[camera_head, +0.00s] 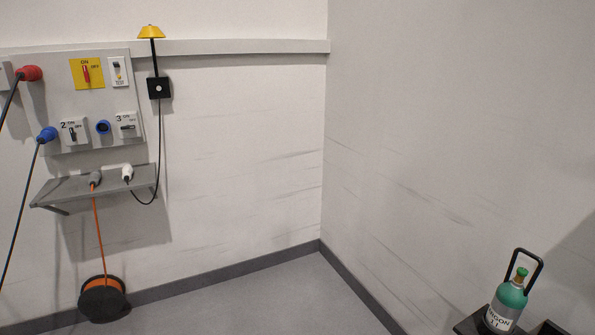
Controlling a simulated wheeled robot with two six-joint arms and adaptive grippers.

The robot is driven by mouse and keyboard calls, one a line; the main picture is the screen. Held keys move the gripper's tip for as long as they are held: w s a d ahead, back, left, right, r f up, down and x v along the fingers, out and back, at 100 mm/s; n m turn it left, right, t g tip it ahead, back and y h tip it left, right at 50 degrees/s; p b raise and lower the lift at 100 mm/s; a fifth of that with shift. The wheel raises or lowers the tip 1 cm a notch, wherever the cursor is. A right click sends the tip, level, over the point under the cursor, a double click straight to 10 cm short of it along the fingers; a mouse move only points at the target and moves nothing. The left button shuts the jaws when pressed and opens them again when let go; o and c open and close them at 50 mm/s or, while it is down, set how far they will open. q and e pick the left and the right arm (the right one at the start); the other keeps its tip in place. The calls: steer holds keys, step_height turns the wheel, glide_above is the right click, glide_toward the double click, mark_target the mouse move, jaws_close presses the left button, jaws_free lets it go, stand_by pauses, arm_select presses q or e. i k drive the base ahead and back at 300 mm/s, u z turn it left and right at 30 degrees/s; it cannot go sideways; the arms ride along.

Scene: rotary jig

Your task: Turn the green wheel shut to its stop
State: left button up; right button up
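A gas cylinder (507,302) with a teal green shoulder and a white label reading ARGON stands upright at the lower right. A black hoop-shaped handle rises behind the cylinder. Neither of my grippers is in view.
A grey panel (95,62) with switches and red and blue plugs hangs on the left wall. Below it are a grey shelf (70,192) and an orange cable reel (102,298) on the floor. The floor between reel and cylinder is clear.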

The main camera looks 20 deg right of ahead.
mark_target(522, 270)
steer(key=z, duration=0.45)
steer(key=i, duration=1)
steer(key=z, duration=1.8)
steer(key=i, duration=1)
steer(key=z, duration=0.85)
